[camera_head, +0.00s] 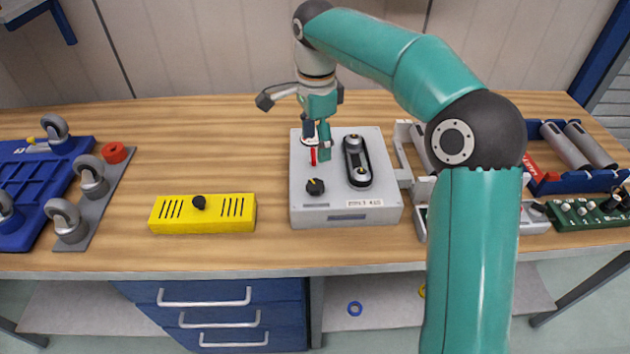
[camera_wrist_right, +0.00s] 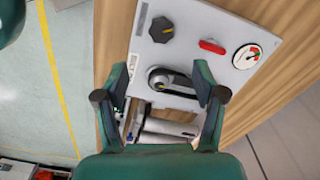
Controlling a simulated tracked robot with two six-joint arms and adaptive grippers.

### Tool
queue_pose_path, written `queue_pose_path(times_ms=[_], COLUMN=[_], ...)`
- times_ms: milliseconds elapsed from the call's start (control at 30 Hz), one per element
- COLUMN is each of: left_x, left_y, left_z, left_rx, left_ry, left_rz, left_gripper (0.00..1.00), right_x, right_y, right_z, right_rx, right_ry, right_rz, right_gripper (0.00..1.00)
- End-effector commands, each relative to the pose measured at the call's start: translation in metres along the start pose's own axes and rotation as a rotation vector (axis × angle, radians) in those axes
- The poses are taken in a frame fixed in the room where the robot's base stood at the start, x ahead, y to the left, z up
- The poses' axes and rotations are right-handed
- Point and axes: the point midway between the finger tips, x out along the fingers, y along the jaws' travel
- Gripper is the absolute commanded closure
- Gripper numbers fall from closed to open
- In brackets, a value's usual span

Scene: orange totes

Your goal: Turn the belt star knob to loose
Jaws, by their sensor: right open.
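The belt unit is a light grey box (camera_head: 380,208) on the bench, with a label on its front. Its black star knob (camera_head: 315,186) is at the front left of the top face; it also shows in the right wrist view (camera_wrist_right: 161,30) with a yellow mark. A black belt loop (camera_head: 356,162) lies right of the knob; in the wrist view the belt (camera_wrist_right: 172,80) is between my fingers. My right gripper (camera_head: 318,150) is open and empty, pointing down over the back of the box, behind the knob. My left gripper is in neither view.
A red handle (camera_wrist_right: 212,46) and a round gauge (camera_wrist_right: 247,56) sit near the knob. A yellow box (camera_head: 205,222) with its own black knob (camera_head: 199,202) stands left. Casters on a grey plate (camera_head: 95,215) are farther left. Bare bench lies between the boxes.

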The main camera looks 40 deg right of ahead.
Motion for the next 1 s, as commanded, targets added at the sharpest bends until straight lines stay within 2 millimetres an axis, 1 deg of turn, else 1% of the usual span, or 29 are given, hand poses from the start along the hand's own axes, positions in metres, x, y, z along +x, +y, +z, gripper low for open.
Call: queue_pose_path(times_ms=[33, 300, 400, 500, 600, 700, 1000], left_x=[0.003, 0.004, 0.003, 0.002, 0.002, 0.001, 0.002], left_y=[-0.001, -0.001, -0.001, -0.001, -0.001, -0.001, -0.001], left_z=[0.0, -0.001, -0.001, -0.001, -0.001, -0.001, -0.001], left_rx=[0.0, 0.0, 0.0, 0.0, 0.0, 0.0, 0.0], left_ry=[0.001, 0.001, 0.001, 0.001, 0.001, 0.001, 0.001], left_rz=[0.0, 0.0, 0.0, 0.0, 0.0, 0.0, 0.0], left_gripper=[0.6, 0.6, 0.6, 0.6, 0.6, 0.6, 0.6], right_x=[0.014, 0.071, 0.089, 0.103, 0.113, 0.119, 0.121], right_y=[0.001, 0.0, 0.0, -0.001, -0.001, -0.001, -0.001], right_z=[0.0, 0.002, 0.003, 0.003, 0.003, 0.003, 0.003], right_rx=[-0.001, -0.004, -0.006, -0.006, -0.005, -0.005, -0.006], right_ry=[0.001, 0.0, 0.001, 0.001, 0.001, 0.0, 0.0], right_rz=[0.005, 0.004, 0.004, 0.003, 0.002, 0.0, 0.0], right_gripper=[0.31, 0.31, 0.31, 0.31, 0.31, 0.31, 0.31])
